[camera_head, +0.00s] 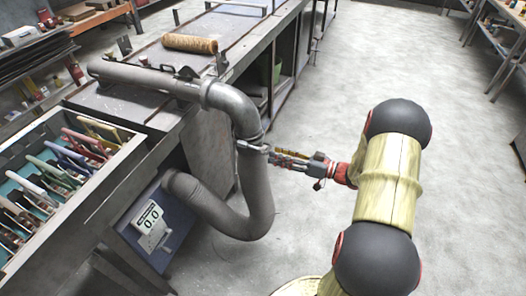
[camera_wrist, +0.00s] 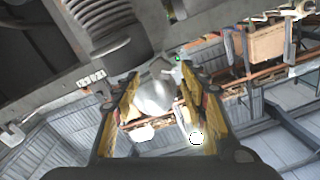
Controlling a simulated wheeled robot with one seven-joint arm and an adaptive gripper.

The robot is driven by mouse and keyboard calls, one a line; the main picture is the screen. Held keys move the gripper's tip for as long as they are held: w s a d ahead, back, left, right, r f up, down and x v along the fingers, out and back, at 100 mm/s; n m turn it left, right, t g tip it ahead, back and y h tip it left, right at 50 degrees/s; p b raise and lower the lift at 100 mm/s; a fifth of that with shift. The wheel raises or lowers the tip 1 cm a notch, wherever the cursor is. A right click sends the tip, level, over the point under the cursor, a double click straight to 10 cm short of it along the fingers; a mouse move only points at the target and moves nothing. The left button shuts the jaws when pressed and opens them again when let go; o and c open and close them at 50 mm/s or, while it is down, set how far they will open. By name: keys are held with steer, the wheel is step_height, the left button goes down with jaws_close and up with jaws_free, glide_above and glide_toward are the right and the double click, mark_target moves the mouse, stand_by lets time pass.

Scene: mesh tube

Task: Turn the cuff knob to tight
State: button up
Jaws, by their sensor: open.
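A grey mesh tube (camera_head: 258,195) bends from the metal pipe elbow (camera_head: 236,108) down to a blue unit. A metal cuff (camera_head: 248,146) sits around the tube just below the elbow. The ribbed tube (camera_wrist: 98,22) also shows at the top of the wrist view. A rounded silvery piece (camera_wrist: 154,98), seemingly the cuff knob, lies between my fingers in that view. My gripper (camera_head: 272,154) reaches the cuff from the right with its fingers open. It also shows in the wrist view (camera_wrist: 160,88), one finger on each side of the piece. I cannot tell whether they touch it.
A workbench (camera_head: 140,108) carries a brown roll (camera_head: 190,43). A tool drawer (camera_head: 112,180) stands open at left. The floor (camera_head: 300,85) right of the bench is clear.

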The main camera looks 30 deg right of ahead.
mark_target(266, 151)
steer(key=b+x, duration=0.1)
steer(key=x, duration=0.5)
steer(key=shift+c, duration=1.1)
jaws_close()
